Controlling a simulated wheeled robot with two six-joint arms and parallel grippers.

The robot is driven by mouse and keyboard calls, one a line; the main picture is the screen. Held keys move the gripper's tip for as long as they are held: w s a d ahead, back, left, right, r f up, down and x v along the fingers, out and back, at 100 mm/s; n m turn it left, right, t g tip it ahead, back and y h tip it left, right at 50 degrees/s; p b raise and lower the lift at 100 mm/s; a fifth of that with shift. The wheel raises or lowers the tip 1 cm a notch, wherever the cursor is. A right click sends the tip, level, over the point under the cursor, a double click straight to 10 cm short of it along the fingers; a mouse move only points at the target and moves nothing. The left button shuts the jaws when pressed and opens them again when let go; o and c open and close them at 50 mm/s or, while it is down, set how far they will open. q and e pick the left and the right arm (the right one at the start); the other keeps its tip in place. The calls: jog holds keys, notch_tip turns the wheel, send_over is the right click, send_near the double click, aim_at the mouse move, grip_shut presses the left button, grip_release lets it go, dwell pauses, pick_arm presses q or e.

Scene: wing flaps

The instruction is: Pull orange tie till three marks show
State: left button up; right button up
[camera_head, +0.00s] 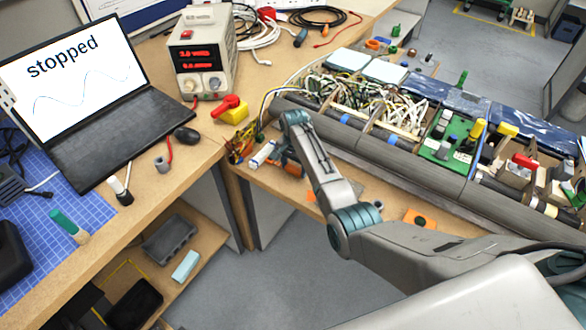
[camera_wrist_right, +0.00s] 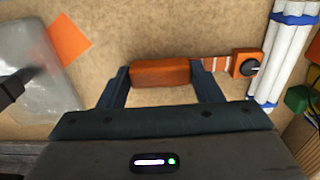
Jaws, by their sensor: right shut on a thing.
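In the right wrist view, the orange tie's block-shaped pull end (camera_wrist_right: 160,73) lies between the two fingers of my right gripper (camera_wrist_right: 163,80), which is shut on it. To its right, a short orange strap (camera_wrist_right: 219,64) with pale cross marks runs to an orange square housing (camera_wrist_right: 246,64) with a dark round centre. A few pale marks show, too small to count surely. The housing sits against a bundle of white tubes (camera_wrist_right: 284,55). In the head view, my right gripper (camera_head: 287,165) is at the bench's left end, beside the white bundle (camera_head: 263,154); the tie is mostly hidden there.
The long grey wing section (camera_head: 400,158) with wires and boards lies to the right of my gripper. A laptop (camera_head: 110,140) reading "stopped" and a power supply (camera_head: 203,55) stand on the left bench. An orange patch (camera_wrist_right: 68,40) lies left of the tie.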

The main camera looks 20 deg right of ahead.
aim_at(295, 168)
jog(key=o, duration=1.1)
jog(key=shift+s+d+f, duration=0.1)
jog(key=shift+s+d, duration=0.1)
jog(key=shift+d, duration=0.05)
pick_arm(q)
jog(key=shift+w+f+b, duration=1.05)
jog(key=shift+w+b, duration=0.15)
pick_arm(e)
notch_tip(295, 168, up, 11)
jog(key=shift+a, duration=0.1)
jog(key=shift+f, duration=0.1)
